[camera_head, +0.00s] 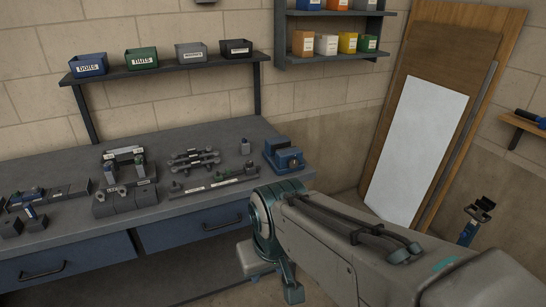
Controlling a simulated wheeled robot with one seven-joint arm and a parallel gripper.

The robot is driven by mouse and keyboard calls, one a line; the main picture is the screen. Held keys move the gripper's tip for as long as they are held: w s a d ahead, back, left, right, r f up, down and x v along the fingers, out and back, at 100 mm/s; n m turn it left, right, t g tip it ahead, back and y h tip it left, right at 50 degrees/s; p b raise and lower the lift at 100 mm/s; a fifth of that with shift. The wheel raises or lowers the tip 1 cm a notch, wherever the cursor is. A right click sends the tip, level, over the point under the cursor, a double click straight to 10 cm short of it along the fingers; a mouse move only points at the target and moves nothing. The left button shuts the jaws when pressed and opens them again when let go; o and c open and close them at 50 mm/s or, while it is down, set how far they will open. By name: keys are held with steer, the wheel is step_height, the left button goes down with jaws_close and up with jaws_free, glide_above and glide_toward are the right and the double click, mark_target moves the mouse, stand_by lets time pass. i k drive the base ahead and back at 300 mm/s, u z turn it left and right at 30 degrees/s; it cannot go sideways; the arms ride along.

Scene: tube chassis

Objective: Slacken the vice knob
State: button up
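A small blue vice (284,156) stands at the right end of the grey workbench, near its back edge. It is small in this view, and I cannot make out its knob. My own arm fills the lower right and reaches up toward the bench's right front corner, passing just in front of and below the vice. I cannot make out my gripper's fingers in this view. No contact between my arm and the vice shows.
The workbench (215,130) holds tube clamps and blocks left of the vice. Labelled bins stand on a wall shelf (165,68) above. A second shelf with colored boxes (326,45) hangs right. A wooden board (395,130) leans on the wall. A blue-and-black object (478,215) stands right.

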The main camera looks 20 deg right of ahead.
mark_target(292, 163)
steer(key=u, duration=2.1)
steer(key=k, duration=1.25)
steer(key=z, duration=1.65)
steer(key=i, duration=0.5)
steer(key=u, duration=0.1)
